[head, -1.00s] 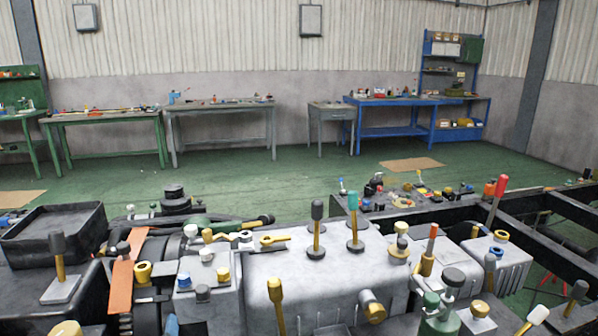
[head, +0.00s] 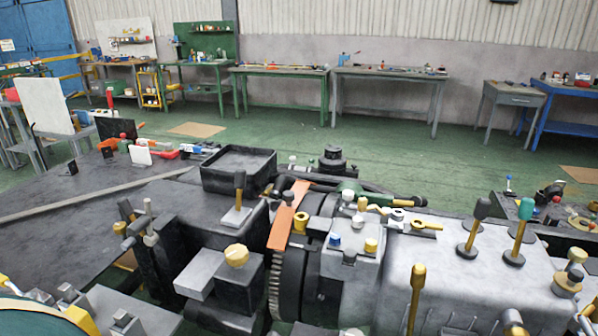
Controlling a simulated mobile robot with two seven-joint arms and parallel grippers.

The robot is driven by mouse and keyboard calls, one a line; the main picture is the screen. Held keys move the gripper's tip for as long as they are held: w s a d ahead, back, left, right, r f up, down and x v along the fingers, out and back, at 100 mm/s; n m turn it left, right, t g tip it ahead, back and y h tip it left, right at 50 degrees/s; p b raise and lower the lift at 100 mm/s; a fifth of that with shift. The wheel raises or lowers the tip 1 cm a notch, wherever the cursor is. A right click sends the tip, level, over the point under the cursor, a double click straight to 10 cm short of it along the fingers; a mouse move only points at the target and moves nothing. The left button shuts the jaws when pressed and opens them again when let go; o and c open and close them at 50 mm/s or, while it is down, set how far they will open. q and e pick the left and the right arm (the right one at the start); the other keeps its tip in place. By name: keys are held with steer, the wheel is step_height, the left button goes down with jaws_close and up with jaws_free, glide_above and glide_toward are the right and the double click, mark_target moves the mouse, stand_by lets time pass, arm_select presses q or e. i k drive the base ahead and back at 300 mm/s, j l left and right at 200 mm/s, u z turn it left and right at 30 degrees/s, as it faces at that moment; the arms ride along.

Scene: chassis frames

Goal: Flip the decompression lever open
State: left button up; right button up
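Several levers stand on the machine in the head view, and I cannot tell which one is the decompression lever. A lever with a dark grip and yellow stem (head: 239,192) stands upright on a small light plate at the middle left. On the grey housing (head: 440,262) at the right, a lever with a dark green-grey grip (head: 481,210) and a lever with a teal grip (head: 525,211) both stand nearly upright on round black bases. A yellow lever (head: 416,285) stands in front of them. Neither of my grippers is in view.
A black open tray (head: 240,178) sits behind the dark-grip lever. An orange strip (head: 286,220) lies near a large toothed wheel (head: 282,285). A dark flat surface (head: 80,220) spreads out at left. Workbenches (head: 385,85) line the far wall, with open green floor before them.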

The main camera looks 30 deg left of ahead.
mark_target(240, 174)
steer(key=u, duration=1.3)
